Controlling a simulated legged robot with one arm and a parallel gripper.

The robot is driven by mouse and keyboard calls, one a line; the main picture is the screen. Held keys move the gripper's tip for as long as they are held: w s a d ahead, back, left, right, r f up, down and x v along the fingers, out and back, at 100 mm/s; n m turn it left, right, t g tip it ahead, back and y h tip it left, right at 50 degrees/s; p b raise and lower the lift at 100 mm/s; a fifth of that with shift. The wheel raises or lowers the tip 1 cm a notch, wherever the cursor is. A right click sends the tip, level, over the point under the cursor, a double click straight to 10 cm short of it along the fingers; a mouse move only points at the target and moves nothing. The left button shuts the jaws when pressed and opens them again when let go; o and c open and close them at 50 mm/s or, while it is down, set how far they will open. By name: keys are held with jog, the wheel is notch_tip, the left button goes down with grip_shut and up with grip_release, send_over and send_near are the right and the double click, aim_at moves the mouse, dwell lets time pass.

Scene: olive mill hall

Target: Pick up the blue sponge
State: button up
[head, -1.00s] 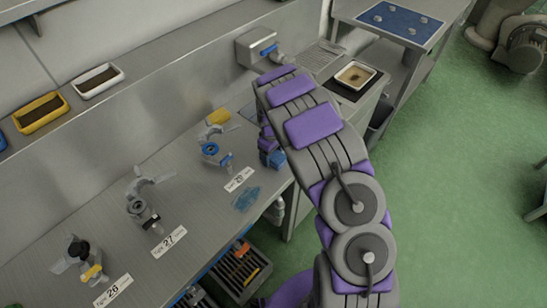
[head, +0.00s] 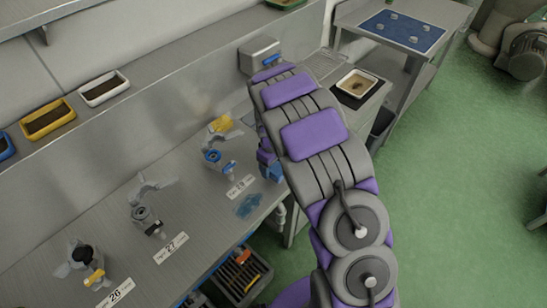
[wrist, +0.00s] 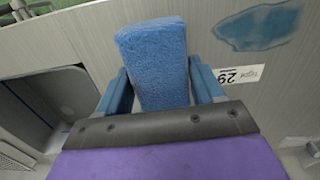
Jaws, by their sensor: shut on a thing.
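The blue sponge (wrist: 157,62) is a textured block between the two blue fingers of my gripper (wrist: 160,88) in the wrist view. My gripper is shut on it, with one finger along each side, and the sponge sticks out past the fingertips. In the head view my arm hides most of the gripper. Only a small blue part shows beside the arm at the bench edge, and I cannot tell there whether it is finger or sponge. The gap between sponge and bench is not clear.
A blue smear (head: 249,206) lies on the metal bench (head: 190,222) beside a number label (head: 240,186). Several grey clamp-like fittings stand along the bench. A white dish (head: 357,83) sits on a black mat at the far end. A crate (head: 241,272) is below the bench edge. Green floor is clear at right.

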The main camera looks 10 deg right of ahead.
jog(key=s+a, duration=0.1)
jog(key=s, duration=0.2)
jog(key=s+a, duration=0.1)
jog(key=s, duration=0.3)
jog(key=s+a+r+p, duration=0.1)
jog(key=s+a, duration=0.1)
jog(key=s, duration=0.1)
jog(key=shift+s+a, duration=0.1)
jog(key=shift+s, duration=0.15)
